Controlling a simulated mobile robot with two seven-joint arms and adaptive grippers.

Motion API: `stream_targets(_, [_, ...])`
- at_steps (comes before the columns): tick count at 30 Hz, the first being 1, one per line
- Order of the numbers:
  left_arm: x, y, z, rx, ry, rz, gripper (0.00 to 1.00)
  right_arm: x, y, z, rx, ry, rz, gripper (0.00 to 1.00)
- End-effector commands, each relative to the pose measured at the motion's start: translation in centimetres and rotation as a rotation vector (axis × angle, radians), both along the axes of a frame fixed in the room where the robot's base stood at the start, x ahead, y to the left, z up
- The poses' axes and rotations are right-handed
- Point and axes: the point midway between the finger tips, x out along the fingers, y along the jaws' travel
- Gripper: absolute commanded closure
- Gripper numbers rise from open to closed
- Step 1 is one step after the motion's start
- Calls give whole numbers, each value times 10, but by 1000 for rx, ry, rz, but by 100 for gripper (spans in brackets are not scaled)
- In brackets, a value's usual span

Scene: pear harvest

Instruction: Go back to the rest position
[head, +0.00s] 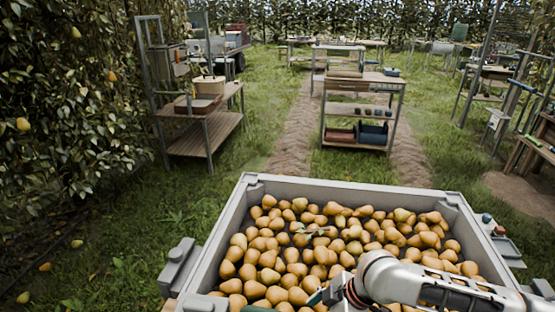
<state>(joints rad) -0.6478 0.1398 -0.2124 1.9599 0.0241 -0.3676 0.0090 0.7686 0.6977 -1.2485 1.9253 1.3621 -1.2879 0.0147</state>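A large grey crate (345,187) full of yellow-brown pears (300,255) stands in front of me. My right arm comes in from the lower right and crosses above the crate's near right part. My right gripper (318,298) is at the bottom edge, over the pears. It is small and partly cut off, so I cannot tell whether it is open or holds anything. My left gripper is not in view.
A leafy pear hedge (75,110) with a few pears fills the left side. Fallen pears (45,267) lie on the grass. A shelf rack (205,140) stands at left, a wooden workbench (360,110) ahead on the path. Grass between them is open.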

Motion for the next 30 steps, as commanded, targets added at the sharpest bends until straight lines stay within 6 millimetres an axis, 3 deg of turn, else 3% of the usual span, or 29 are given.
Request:
stream_targets(1, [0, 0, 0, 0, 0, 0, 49, -11, 20, 0, 31, -26, 17, 28])
stream_targets(6, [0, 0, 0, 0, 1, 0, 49, -19, 57, 16, 106, -158, -4, 28])
stream_targets(10, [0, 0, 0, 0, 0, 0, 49, -17, 62, 31, 141, -250, -84, 28])
stream_targets(13, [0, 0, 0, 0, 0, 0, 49, -13, 51, 40, 145, -313, -178, 28])
stream_targets(17, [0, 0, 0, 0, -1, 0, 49, -9, 13, 45, 109, -380, -334, 28])
stream_targets(20, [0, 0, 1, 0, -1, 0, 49, -12, -31, 43, 46, -416, -469, 28])
stream_targets(24, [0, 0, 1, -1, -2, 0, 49, -32, -109, 34, -94, -443, -660, 28])
stream_targets(30, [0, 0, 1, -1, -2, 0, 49, -74, -199, 26, -292, -448, -838, 28])
